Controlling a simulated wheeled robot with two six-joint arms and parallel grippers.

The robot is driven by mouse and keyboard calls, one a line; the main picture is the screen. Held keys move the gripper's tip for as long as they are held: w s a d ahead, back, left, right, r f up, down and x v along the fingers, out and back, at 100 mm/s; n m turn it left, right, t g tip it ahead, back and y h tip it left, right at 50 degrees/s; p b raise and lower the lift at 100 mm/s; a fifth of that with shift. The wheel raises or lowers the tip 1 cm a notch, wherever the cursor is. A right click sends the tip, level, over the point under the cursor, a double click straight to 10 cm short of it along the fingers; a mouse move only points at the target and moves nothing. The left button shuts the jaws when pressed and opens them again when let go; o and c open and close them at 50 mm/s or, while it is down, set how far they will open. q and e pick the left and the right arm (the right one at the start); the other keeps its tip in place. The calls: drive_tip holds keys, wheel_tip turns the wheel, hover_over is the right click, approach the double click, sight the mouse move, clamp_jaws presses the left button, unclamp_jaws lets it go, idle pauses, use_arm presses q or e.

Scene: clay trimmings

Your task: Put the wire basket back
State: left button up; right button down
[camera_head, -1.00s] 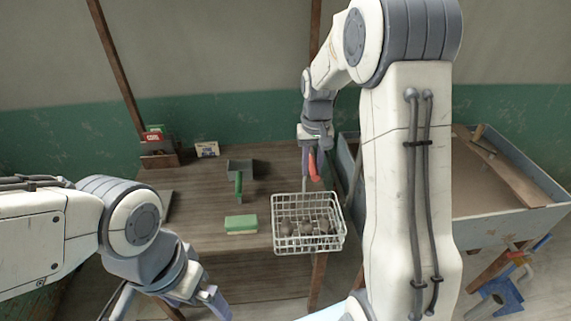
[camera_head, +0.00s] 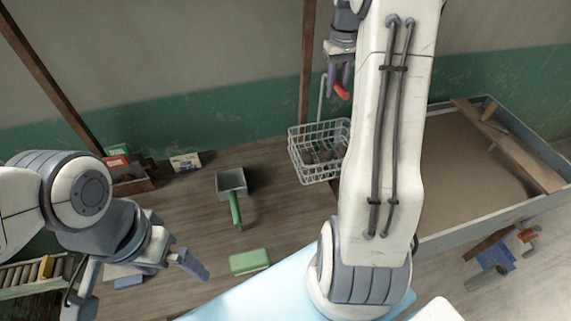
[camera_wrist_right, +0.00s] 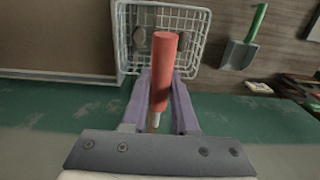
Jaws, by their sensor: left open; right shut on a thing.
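The white wire basket (camera_head: 298,160) with several brown lumps in it hangs below my right gripper (camera_head: 340,82). My right gripper is shut on the basket's red handle, which also shows between the purple fingers in the right wrist view (camera_wrist_right: 164,62). The basket appears over the table's (camera_head: 190,215) right edge; whether it touches the wood cannot be told. My right arm hides part of its right side. My left gripper (camera_head: 140,275) is open and empty at the table's front left.
A grey scoop with a green handle (camera_head: 235,208) and a green block (camera_head: 248,261) lie on the table. A large framed tray (camera_head: 460,190) with a plank and tool is at right. The table middle is mostly clear.

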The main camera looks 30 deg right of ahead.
drive_tip(key=w+a+f+p, duration=0.3)
drive_tip(key=a+f+p, duration=0.2)
drive_tip(key=a+f, duration=0.5)
drive_tip(key=shift+a+f+p, duration=0.3)
drive_tip(key=shift+a+f, duration=0.05)
drive_tip(key=shift+a, duration=0.2)
drive_tip(key=shift+f, duration=0.15)
drive_tip(key=c, duration=0.7)
unclamp_jaws()
drive_tip(key=shift+s, duration=0.1)
